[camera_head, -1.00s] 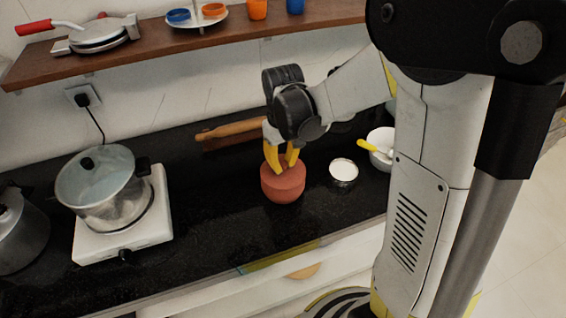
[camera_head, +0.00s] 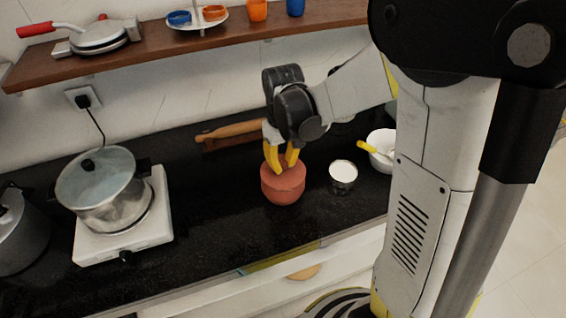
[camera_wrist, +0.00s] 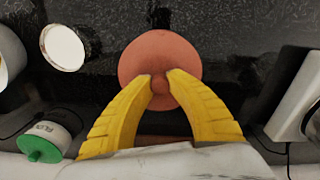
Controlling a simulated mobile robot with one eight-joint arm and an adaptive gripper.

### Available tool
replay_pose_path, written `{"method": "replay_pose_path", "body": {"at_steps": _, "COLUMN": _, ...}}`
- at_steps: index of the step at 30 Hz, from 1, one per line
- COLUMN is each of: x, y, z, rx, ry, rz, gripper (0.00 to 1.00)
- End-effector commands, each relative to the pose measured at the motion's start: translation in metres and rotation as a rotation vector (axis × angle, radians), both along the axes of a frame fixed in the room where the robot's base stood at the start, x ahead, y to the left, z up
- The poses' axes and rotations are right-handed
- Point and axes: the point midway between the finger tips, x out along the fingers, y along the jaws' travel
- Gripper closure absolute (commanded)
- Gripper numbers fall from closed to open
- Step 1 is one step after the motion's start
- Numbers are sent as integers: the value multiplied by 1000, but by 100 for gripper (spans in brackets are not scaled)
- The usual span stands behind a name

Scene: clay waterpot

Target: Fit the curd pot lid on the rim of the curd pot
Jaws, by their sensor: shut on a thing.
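The curd pot (camera_head: 283,189) is a reddish clay pot standing upright on the black counter. The curd pot lid (camera_head: 270,171) is the same clay colour and lies over the top of the pot; whether it is fully seated on the rim I cannot tell. In the wrist view the round lid (camera_wrist: 160,52) covers the pot's opening from above. My gripper (camera_head: 281,168) comes down from above, its yellow fingers shut on the lid's small central knob. The wrist view also shows the fingertips (camera_wrist: 160,80) on either side of the knob.
A small metal cup with white contents (camera_head: 343,175) stands right of the pot. Behind it is a white bowl (camera_head: 382,145) with a yellow-handled utensil. A rolling pin (camera_head: 232,130) lies behind. A steel pot (camera_head: 103,190) sits on a white stove (camera_head: 150,222) at left.

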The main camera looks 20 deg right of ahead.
Motion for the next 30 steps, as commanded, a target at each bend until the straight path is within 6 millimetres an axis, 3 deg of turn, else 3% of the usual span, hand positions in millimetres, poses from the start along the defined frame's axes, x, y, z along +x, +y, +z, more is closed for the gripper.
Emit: {"method": "replay_pose_path", "body": {"at_steps": 30, "x": 0, "y": 0, "z": -9, "rx": 0, "ry": 0, "rz": 0, "gripper": 100}}
